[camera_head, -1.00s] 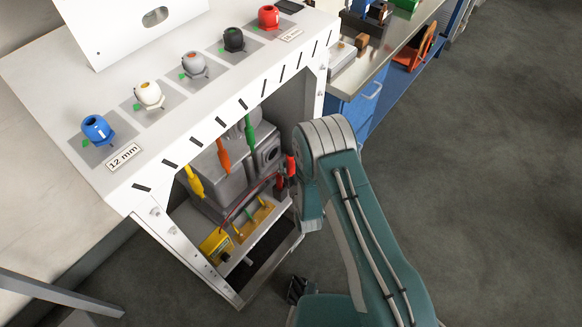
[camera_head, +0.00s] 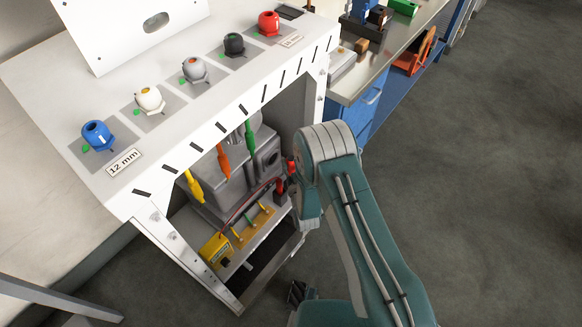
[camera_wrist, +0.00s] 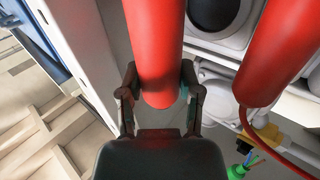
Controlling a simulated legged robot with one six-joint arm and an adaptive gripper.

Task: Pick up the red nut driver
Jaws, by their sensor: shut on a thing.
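A red cylindrical handle, the red nut driver (camera_wrist: 155,45), stands between the two dark fingers of my gripper (camera_wrist: 160,82) in the wrist view. The fingers are shut on it near its rounded end; its far end runs out of the picture. A small red piece (camera_head: 292,167) shows beside my arm at the right of the frame opening in the head view. There my gripper is hidden behind my arm.
A second red cylinder (camera_wrist: 280,50) with a red cord is close on the right. Yellow (camera_head: 195,187), orange (camera_head: 223,161) and green (camera_head: 250,138) tools hang in the opening. A yellow box (camera_head: 215,249) with leads sits below. The frame's white side panel (camera_wrist: 85,50) is on the left.

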